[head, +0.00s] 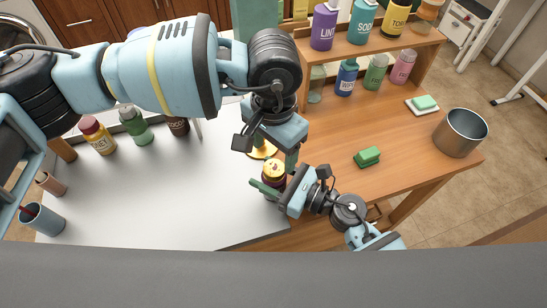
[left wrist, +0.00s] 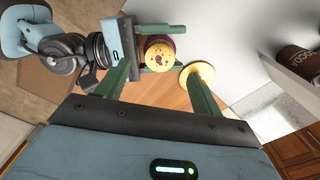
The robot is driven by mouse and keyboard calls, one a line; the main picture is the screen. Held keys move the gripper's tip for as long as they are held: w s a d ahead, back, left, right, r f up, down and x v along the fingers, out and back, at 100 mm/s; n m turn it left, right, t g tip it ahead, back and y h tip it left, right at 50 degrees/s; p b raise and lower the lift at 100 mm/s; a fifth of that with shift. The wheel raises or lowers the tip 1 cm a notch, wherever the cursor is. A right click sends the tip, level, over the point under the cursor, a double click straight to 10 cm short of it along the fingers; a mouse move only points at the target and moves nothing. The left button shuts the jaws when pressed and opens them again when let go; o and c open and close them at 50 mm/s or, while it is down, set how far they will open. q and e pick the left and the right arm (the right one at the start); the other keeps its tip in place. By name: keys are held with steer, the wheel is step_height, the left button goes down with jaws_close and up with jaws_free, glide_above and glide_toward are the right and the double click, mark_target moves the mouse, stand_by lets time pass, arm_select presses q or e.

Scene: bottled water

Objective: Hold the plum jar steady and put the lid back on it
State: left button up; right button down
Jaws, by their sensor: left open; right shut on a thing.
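The plum jar (head: 272,183) is a small dark purple jar near the front edge of the table. My right gripper (head: 270,188) is shut on the jar's body from the side. My left gripper (head: 274,150) is open just above and behind the jar; in its wrist view its fingers stand apart. A flat yellow disc (left wrist: 203,71) lies beside the jar, partly hidden by a left finger.
A green sponge (head: 367,157) and a metal pot (head: 460,132) stand on the wood to the right. A shelf (head: 420,58) with several bottles is behind. Several bottles, a yellow one (head: 98,135) among them, and a blue cup (head: 41,219) are left. The white surface (head: 170,200) is clear in the middle.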

mark_target(285, 184)
arm_select(q)
step_height(285, 184, up, 7)
stand_by(0.3)
arm_select(e)
steer(key=c, duration=0.5)
jaws_free()
steer(key=b+v, duration=0.1)
steer(key=v, duration=0.5)
steer(key=shift+s+d+f, duration=0.15)
steer(key=shift+f, duration=0.05)
steer(key=shift+s+d+r, duration=0.15)
steer(key=shift+s+d, duration=0.2)
steer(key=shift+d, duration=0.3)
arm_select(q)
step_height(285, 184, down, 3)
steer(key=shift+f, duration=0.15)
